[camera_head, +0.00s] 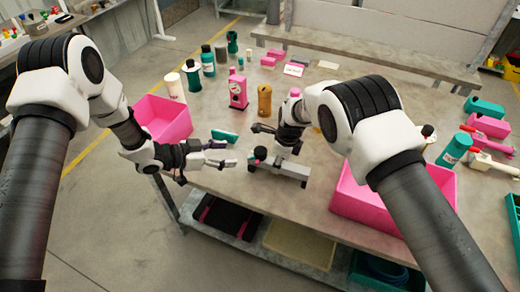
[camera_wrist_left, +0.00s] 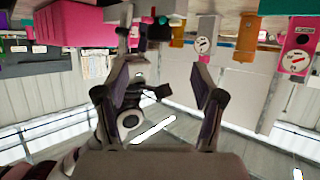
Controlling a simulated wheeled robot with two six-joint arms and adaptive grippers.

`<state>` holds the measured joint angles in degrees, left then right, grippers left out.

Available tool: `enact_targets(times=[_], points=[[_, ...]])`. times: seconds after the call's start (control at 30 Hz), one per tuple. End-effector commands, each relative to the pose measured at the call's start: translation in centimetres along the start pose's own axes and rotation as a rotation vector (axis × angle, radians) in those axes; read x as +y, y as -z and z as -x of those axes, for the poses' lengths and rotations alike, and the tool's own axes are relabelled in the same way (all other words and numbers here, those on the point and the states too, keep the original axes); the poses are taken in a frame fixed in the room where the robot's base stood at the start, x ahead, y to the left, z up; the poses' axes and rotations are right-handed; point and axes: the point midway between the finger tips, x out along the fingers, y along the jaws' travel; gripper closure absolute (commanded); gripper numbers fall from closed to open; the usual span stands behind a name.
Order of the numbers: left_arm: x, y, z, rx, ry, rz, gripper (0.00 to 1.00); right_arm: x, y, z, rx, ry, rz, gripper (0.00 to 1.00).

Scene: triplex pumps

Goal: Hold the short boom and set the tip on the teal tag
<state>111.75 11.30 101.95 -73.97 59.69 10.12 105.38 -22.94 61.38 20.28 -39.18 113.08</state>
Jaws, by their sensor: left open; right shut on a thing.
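A flat teal piece (camera_head: 223,135), which looks like the teal tag, lies on the table near its front edge. My left gripper (camera_head: 232,154) is open and empty just in front of it. In the left wrist view its two fingers (camera_wrist_left: 167,95) stand apart with nothing gripped between them. A grey fixture (camera_head: 290,171) with a dark round knob (camera_head: 260,153) stands on the table to the right of my left gripper. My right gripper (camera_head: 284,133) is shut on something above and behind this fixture. Its own wrist largely hides what it holds, and I cannot make out the short boom clearly.
A pink bin (camera_head: 163,118) stands left and a larger pink bin (camera_head: 345,199) right. A pink unit with a gauge (camera_head: 238,90), an ochre cylinder (camera_head: 264,100) and several bottles stand behind. A shelf (camera_head: 240,250) runs below the table. Open tabletop lies between the bottles and my left gripper.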

Motion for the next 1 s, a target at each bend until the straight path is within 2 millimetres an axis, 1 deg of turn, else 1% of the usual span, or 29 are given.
enact_targets(times=[0.07,0.17,0.27,0.5,0.63,0.77,0.97,1.0], points=[[-0.3,0.8,-0.1,0.016,-0.023,-0.036,0.32,0.0,0.0,-0.1,0.000,0.000,0.000,1.00],[-0.2,0.9,-1.1,0.016,-0.032,-0.045,0.32,0.0,0.0,-0.1,0.000,-0.001,0.000,1.00],[0.0,0.9,-2.9,0.015,-0.033,-0.045,0.32,0.0,0.0,-0.1,0.000,-0.001,0.000,1.00],[0.2,0.9,-8.8,0.015,-0.032,-0.043,0.32,0.0,0.0,-0.1,0.000,-0.001,0.000,1.00],[0.2,0.9,-10.9,0.016,-0.030,-0.042,0.32,0.0,0.0,-0.1,0.000,-0.001,0.000,1.00],[0.1,1.0,-11.8,0.016,-0.027,-0.040,0.32,0.0,0.0,-0.1,0.000,0.000,0.000,1.00],[0.1,1.0,-11.9,0.016,-0.027,-0.039,0.32,0.0,0.0,-0.1,0.000,0.000,0.000,1.00],[0.1,1.0,-11.9,0.016,-0.027,-0.039,0.35,0.0,0.0,-0.1,0.000,0.000,0.000,1.00]])
